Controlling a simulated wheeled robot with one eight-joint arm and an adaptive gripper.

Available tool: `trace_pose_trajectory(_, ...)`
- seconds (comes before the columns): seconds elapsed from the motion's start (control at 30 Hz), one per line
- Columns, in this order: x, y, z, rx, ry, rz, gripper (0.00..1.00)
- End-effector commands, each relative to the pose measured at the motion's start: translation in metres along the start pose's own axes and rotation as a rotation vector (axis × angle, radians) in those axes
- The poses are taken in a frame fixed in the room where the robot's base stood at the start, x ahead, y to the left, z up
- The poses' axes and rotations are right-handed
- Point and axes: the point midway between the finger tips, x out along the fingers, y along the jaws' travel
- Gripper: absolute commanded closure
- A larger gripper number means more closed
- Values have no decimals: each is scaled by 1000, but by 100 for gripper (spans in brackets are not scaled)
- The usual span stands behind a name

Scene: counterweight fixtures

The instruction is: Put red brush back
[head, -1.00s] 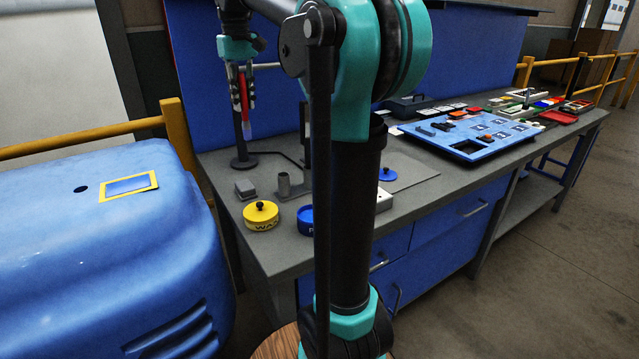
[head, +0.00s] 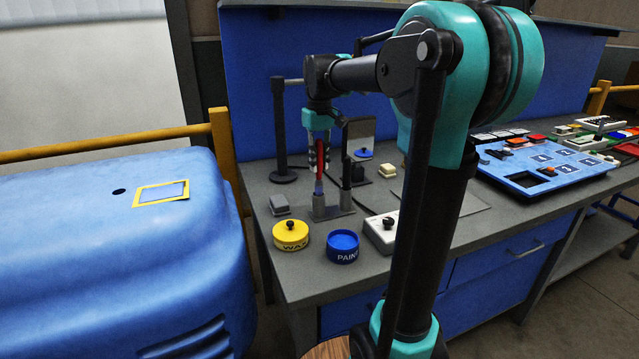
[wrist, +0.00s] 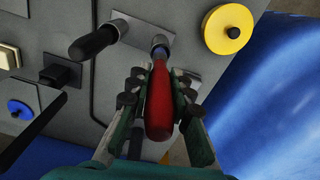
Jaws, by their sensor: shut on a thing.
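The red brush (head: 320,172) is upright in my gripper (head: 319,152), handle up. In the wrist view the red handle (wrist: 159,100) lies between the two fingers (wrist: 160,92), which are shut on it. The brush's lower end is at the mouth of a short grey tube holder (head: 320,208) on the bench. I cannot tell whether the tip is inside the tube or just above it. The holder's grey plate (wrist: 187,57) also shows in the wrist view, partly hidden by the brush and fingers.
A yellow wax tin (head: 290,236), a blue paint tin (head: 342,250) and a white box with a black knob (head: 381,236) stand in front. A small grey block (head: 279,205) is left, and a tall stand (head: 280,130) behind.

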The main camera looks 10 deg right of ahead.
Motion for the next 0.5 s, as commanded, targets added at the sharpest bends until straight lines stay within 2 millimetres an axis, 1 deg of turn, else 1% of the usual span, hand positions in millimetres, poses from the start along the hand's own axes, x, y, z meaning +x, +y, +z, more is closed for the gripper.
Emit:
trace_pose_trajectory(0.03, 10, 0, 0, 0, 0, 0, 100)
trace_pose_trajectory(0.1, 20, 0, 0, 0, 0, 0, 100)
trace_pose_trajectory(0.37, 37, 0, 0, 0, 0, 0, 100)
trace_pose_trajectory(0.5, 56, 0, 0, 0, 0, 0, 100)
